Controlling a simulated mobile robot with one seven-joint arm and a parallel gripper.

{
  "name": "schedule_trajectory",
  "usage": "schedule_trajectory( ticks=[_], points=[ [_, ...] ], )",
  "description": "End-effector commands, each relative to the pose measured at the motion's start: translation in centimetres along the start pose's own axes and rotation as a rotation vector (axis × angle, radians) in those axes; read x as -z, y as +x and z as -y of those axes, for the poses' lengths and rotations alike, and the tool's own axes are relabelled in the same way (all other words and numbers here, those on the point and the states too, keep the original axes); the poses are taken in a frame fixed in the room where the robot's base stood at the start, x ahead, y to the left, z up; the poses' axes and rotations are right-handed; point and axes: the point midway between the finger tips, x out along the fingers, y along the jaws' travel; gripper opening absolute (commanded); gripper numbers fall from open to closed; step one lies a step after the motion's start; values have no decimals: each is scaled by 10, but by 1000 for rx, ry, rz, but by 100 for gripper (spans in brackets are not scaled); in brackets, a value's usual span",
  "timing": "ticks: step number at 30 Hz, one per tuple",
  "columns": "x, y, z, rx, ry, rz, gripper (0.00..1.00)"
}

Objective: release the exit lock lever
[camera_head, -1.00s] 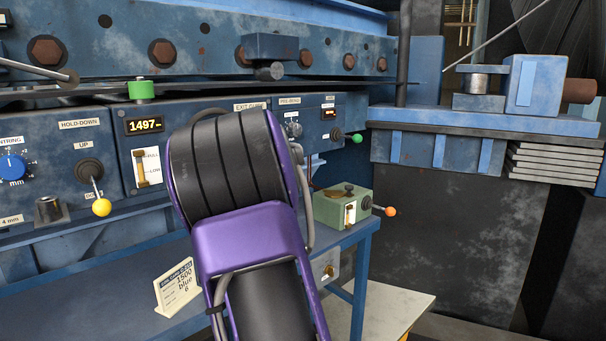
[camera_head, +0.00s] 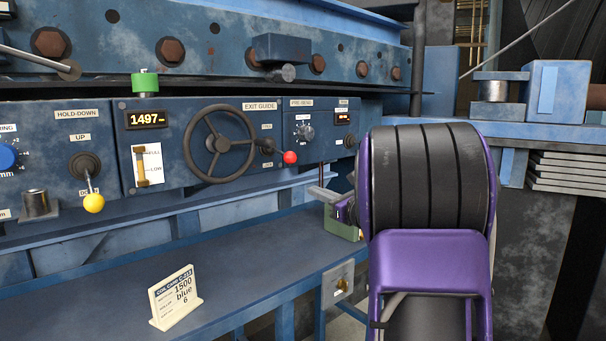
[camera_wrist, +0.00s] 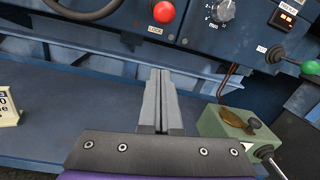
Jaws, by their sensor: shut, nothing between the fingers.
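The exit lock lever is a short dark lever with a red ball knob (camera_head: 290,157), right of the black handwheel (camera_head: 184,147) on the EXIT GUIDE panel. It points right and slightly down. The knob also shows at the top of the wrist view (camera_wrist: 164,11), above a LOCK label. My gripper (camera_head: 316,190) is shut and empty, below and to the right of the knob, apart from it. In the wrist view its two grey fingers (camera_wrist: 160,73) lie together, pointing up toward the panel below the knob. My purple arm hides part of the panel's right side.
A green box (camera_wrist: 236,128) with a lever stands right of my fingers. A green knob (camera_wrist: 311,67) is at the far right of the panel. A yellow-knobbed lever (camera_head: 93,203) and a card (camera_head: 176,297) are at left. The blue bench top (camera_head: 235,262) is mostly clear.

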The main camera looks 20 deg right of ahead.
Motion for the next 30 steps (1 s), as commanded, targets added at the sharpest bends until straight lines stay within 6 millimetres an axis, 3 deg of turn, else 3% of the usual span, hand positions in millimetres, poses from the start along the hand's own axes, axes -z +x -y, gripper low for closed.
schedule_trajectory(
  ticks=[11,26,27,30],
  points=[
    [0,8,0,-1,2,-2,0],
    [0,104,0,-1,4,-3,0],
    [-13,98,2,3,1,0,0],
    [-25,92,2,3,1,-1,0]
  ],
)
